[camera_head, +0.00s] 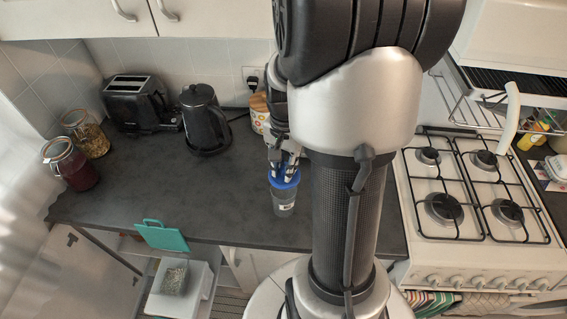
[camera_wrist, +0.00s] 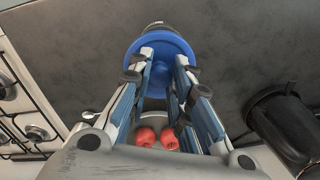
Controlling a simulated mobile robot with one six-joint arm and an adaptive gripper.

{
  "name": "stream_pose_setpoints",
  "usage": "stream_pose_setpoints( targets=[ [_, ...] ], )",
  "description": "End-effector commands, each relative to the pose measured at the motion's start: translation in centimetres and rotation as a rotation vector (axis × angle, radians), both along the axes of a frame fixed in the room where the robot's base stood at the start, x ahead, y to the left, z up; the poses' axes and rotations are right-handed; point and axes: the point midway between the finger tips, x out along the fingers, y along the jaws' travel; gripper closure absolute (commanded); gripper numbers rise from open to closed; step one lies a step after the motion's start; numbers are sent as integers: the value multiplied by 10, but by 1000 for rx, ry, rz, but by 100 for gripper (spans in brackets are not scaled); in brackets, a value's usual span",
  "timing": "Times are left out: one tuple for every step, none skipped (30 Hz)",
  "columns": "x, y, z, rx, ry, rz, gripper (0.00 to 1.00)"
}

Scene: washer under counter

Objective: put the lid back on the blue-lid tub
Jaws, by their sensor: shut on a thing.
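The blue lid (camera_head: 285,181) is at the top of the clear grey tub (camera_head: 283,204), near the front edge of the dark counter. I cannot tell whether the lid is seated on the rim or just above it. My gripper (camera_head: 284,171) points down at the lid from above. In the wrist view my gripper (camera_wrist: 160,80) is shut on the blue lid (camera_wrist: 160,43), with its round knob between the fingers. The lid hides most of the tub there; only a dark bit (camera_wrist: 155,25) shows beyond it.
A black kettle (camera_head: 204,120) and toaster (camera_head: 138,103) stand at the back left, with two glass jars (camera_head: 72,164) further left. A patterned canister (camera_head: 259,112) is behind my arm. A gas hob (camera_head: 470,190) is right. The counter left of the tub is clear.

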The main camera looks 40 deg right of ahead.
Motion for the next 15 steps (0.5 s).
stream_pose_setpoints(
  targets=[
    [0,0,-7,0,0,0,100],
    [0,0,-10,1,0,0,100],
    [0,0,-13,1,0,0,100],
    [0,0,-16,1,0,0,100],
    [0,0,-19,1,1,0,100],
    [0,0,-24,1,1,0,100],
    [0,0,-27,1,1,0,100],
    [0,0,-30,1,1,0,100],
    [0,0,-34,1,1,-1,100],
    [0,0,-37,1,1,-1,100],
    [0,0,-39,2,2,-1,100],
    [0,1,-43,2,2,-1,100],
    [0,0,-45,2,2,-1,100],
    [0,0,-47,1,1,-1,100],
    [0,0,-50,1,1,-1,100]
  ],
)
